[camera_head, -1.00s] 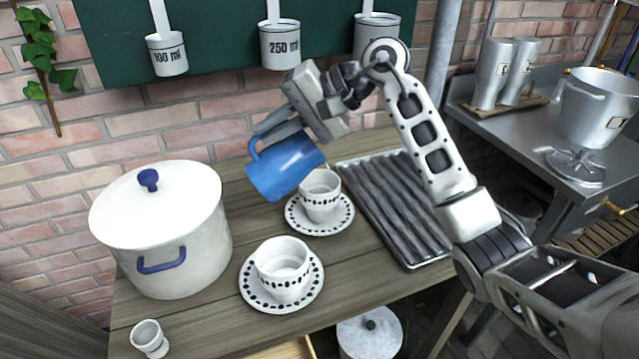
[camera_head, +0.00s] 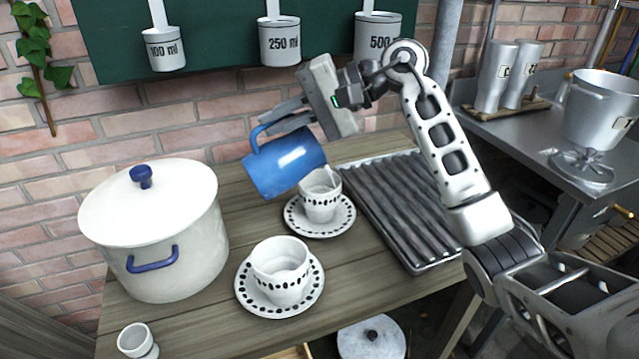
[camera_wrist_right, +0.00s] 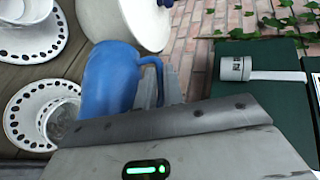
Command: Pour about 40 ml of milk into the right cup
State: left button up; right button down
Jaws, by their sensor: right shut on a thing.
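A blue jug (camera_head: 285,163) is held tilted in the air, just above and left of the right cup (camera_head: 320,203). The right cup is white with dark dots and stands upright on its saucer (camera_head: 342,226). The left cup (camera_head: 281,272) stands upright on its own saucer (camera_head: 247,288), nearer the front. My right gripper (camera_head: 282,117) is shut on the jug at its handle side. In the right wrist view the jug (camera_wrist_right: 108,82) partly hides the right cup (camera_wrist_right: 60,118). A pale patch shows at the right cup's mouth; I cannot tell whether it is milk flowing. My left gripper is not in view.
A lidded white pot (camera_head: 165,240) stands left of the cups. A ridged metal tray (camera_head: 405,210) lies to their right. A small egg cup (camera_head: 137,340) is at the front left. Measuring cups (camera_head: 280,42) hang on the wall behind.

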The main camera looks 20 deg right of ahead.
aim_at(248, 167)
pick_arm(q)
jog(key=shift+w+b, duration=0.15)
jog(key=shift+b, duration=0.25)
pick_arm(e)
jog(key=shift+a, duration=0.8)
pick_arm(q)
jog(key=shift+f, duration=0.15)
pick_arm(e)
jog(key=shift+a+y, duration=0.1)
jog(key=shift+y, duration=0.2)
pick_arm(q)
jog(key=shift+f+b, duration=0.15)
jog(key=shift+b, duration=0.4)
